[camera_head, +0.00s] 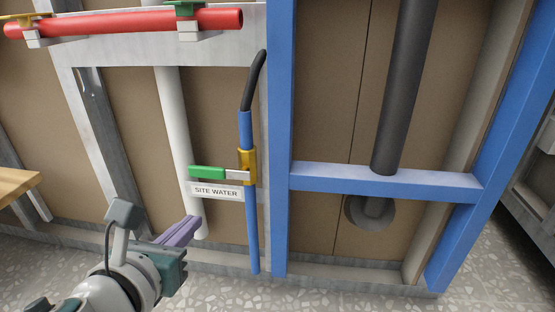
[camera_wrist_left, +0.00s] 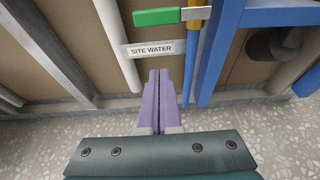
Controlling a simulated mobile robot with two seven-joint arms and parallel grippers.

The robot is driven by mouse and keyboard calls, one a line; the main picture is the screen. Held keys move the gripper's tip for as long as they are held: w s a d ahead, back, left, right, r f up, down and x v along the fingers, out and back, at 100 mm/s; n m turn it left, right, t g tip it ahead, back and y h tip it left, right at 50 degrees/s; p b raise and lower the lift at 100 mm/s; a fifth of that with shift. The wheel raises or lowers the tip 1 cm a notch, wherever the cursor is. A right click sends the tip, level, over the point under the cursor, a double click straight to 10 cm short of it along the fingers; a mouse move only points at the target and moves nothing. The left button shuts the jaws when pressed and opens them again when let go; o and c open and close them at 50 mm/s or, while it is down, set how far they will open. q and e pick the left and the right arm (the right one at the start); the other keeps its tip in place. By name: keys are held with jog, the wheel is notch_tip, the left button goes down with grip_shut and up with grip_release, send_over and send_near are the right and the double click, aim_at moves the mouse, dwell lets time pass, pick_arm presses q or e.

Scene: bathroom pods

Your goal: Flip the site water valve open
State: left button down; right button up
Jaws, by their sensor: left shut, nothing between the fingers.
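The site water valve has a brass body (camera_head: 247,166) on a vertical blue pipe (camera_head: 252,230). Its green lever handle (camera_head: 207,172) points left, crosswise to the pipe. A white label reading SITE WATER (camera_head: 216,192) is just below the handle. My left gripper (camera_head: 190,226) is shut and empty, below and left of the handle and apart from it. In the left wrist view the purple fingers (camera_wrist_left: 159,90) are together, with the green handle (camera_wrist_left: 157,17) beyond them at the top and the label (camera_wrist_left: 151,49) between. My right gripper is not in view.
A blue upright post (camera_head: 280,120) stands just right of the valve, with a blue crossbar (camera_head: 385,182) beyond. A white pipe (camera_head: 175,130) runs down left of the handle. A red pipe (camera_head: 130,22) crosses above. Speckled floor (camera_head: 225,292) lies clear in front.

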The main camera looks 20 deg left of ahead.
aim_at(219, 173)
pick_arm(q)
jog(key=w+a+r, duration=0.1)
jog(key=w, duration=0.5)
jog(key=shift+a+r, duration=0.25)
jog(key=shift+r, duration=0.15)
jog(key=shift+w, duration=0.15)
